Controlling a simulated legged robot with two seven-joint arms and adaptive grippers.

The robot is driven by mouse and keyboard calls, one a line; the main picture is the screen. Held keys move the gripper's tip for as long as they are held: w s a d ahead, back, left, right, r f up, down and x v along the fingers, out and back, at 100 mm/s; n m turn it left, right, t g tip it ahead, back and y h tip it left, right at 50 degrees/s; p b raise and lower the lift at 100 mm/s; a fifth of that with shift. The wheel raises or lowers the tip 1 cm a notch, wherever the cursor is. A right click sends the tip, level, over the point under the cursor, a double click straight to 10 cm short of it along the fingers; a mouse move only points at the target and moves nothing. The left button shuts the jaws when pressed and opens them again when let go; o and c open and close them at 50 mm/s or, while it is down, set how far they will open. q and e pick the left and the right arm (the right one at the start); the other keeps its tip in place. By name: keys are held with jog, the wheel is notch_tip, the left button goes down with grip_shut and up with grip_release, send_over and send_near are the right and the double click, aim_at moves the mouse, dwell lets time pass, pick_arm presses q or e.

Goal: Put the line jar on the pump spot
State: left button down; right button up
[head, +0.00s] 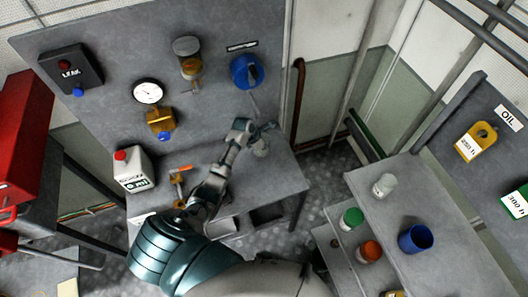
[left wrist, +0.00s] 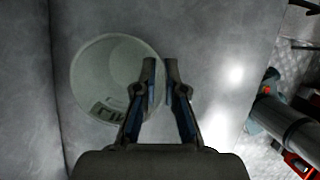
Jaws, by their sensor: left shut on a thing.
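The line jar is a clear, pale cup-like jar (head: 261,148) just below my left gripper (head: 256,132) in the head view, over the right part of the grey bench under the panel. In the left wrist view the jar (left wrist: 105,70) shows its round open mouth and a dark-lettered label, partly hidden. My left gripper (left wrist: 160,65) is shut on the jar at its right rim. I cannot tell whether the jar touches the bench. No marked pump spot can be made out. My right gripper is not in view.
The panel above carries a gauge (head: 148,92) and a blue part (head: 246,71).

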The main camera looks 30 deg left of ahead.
aim_at(261, 151)
pick_arm(q)
jog(key=f, duration=0.1)
jog(key=a+f, duration=0.1)
jog(key=f, duration=0.1)
jog(key=shift+f, duration=0.2)
jog(key=shift+s+a+f, duration=0.15)
jog(key=shift+a+f, duration=0.2)
jog(key=shift+a, duration=0.1)
jog(key=c, duration=1.4)
grip_release()
jog(key=shift+d, duration=0.1)
jog(key=shift+o, duration=0.7)
jog(key=shift+d, duration=0.2)
jog(key=shift+d+r, duration=0.15)
jog(key=shift+d, duration=0.25)
jog(key=shift+r, duration=0.4)
jog(key=p+v, duration=0.1)
jog(key=v, duration=1)
jog(key=shift+a, duration=0.45)
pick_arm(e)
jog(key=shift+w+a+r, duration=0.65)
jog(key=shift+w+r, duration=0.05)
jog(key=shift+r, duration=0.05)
pick_arm(q)
jog(key=shift+s+a, duration=0.1)
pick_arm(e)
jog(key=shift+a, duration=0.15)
